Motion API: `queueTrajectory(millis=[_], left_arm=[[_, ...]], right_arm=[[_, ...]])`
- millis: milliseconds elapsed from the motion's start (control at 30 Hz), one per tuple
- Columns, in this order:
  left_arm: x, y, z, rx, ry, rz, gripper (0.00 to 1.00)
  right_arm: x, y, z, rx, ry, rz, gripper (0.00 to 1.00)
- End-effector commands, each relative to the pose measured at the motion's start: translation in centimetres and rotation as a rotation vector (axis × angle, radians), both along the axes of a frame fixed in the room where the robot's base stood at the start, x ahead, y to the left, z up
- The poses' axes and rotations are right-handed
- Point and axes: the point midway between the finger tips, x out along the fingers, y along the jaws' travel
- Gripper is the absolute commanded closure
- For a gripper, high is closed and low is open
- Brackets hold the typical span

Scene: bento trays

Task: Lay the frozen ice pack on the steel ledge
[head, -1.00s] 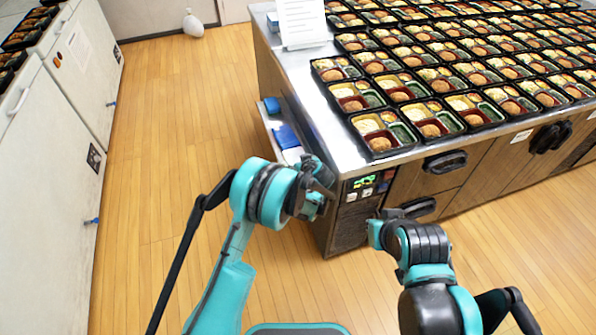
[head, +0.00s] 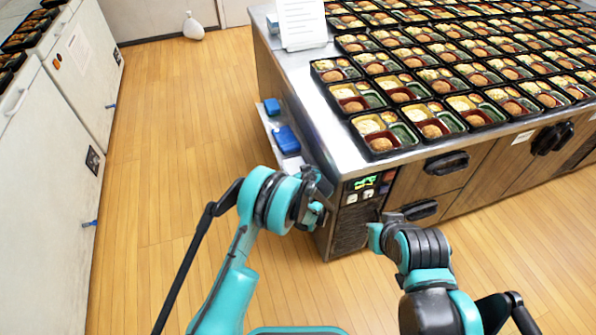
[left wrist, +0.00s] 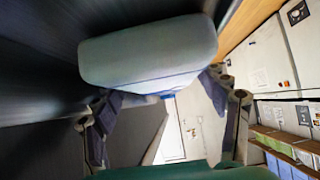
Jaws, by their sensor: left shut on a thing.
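My left gripper (head: 318,207) is by the front left corner of the steel-topped counter, over the floor side. In the left wrist view its fingers (left wrist: 165,100) are shut on a pale grey, rounded slab, which looks like the ice pack (left wrist: 148,52). The pack is not clearly seen in the head view. A narrow steel ledge (head: 268,118) runs low along the counter's left side, beyond the gripper. Two blue pieces (head: 286,139) lie on it. My right gripper (head: 376,236) is in front of the counter; its fingers cannot be made out.
Many filled bento trays (head: 380,130) cover the counter top (head: 325,110). A paper sign (head: 301,22) stands at its back left. A control panel (head: 365,188) is on the front corner. White cabinets (head: 60,150) line the left, with clear wooden floor (head: 165,170) between.

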Motion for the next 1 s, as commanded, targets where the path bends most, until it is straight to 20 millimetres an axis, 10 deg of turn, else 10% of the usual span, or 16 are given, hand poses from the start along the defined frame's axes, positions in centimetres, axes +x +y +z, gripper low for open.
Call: queueTrajectory(millis=[100,600,1000], left_arm=[[0.0,0.0,-0.1,-0.002,0.001,0.001,0.06],[-0.1,-0.1,1.5,-0.001,0.001,0.001,0.06],[-6.8,-2.5,7.0,-0.001,0.001,-0.002,0.06]], right_arm=[[0.0,0.0,0.0,0.000,0.000,0.000,1.00],[0.0,0.0,0.1,0.000,0.000,0.000,1.00],[0.0,0.0,3.8,0.000,0.000,0.000,1.00]])
